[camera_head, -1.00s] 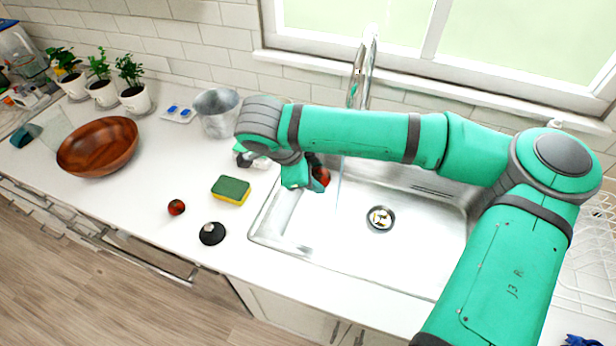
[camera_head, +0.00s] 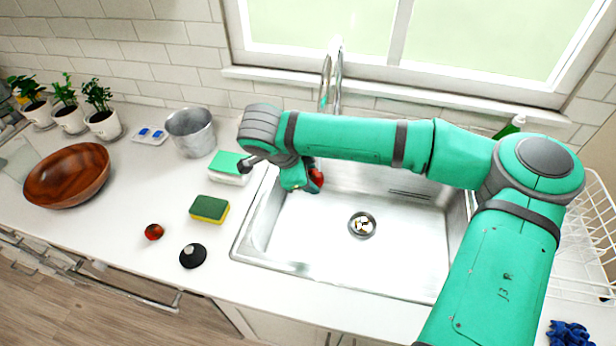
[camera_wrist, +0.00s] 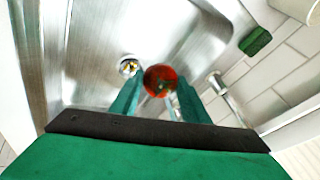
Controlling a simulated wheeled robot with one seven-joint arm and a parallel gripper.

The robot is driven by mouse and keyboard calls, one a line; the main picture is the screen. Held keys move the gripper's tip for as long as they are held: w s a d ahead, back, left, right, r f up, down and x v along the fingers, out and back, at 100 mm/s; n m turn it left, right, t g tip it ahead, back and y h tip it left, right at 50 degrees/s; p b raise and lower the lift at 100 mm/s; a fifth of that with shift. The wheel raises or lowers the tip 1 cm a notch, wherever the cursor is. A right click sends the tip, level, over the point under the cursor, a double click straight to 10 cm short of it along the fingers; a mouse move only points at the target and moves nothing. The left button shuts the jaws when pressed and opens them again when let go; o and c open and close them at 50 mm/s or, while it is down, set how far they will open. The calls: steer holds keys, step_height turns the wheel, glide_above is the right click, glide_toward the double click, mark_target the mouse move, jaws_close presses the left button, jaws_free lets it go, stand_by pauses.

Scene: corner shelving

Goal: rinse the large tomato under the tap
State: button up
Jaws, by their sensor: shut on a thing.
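My gripper (camera_wrist: 155,105) is shut on the large red tomato (camera_wrist: 161,81), which shows between the two green fingers in the wrist view. In the head view the tomato (camera_head: 316,178) is over the left back part of the steel sink (camera_head: 300,250), partly hidden by my gripper (camera_head: 300,182). The silver tap (camera_head: 330,75) stands behind the sink; its lower part is hidden by my arm. In the wrist view the tap (camera_wrist: 222,90) is to the right of the tomato. A pale streak shows beside the tomato; I cannot tell if it is water.
A small tomato (camera_head: 153,232), a yellow-green sponge (camera_head: 209,209) and a black round lid (camera_head: 193,256) lie on the counter left of the sink. A metal pot (camera_head: 190,132), a green-topped block (camera_head: 229,167) and a wooden bowl (camera_head: 68,176) stand behind them. A dish rack (camera_head: 590,240) is at right.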

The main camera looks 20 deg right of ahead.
steer(key=shift+s+d, duration=0.1)
steer(key=shift+s, duration=0.05)
stand_by(0.4)
steer(key=shift+s+d, duration=0.25)
steer(key=shift+s, duration=0.05)
steer(key=shift+a, duration=0.2)
steer(key=shift+w, duration=0.35)
steer(key=shift+a, duration=0.15)
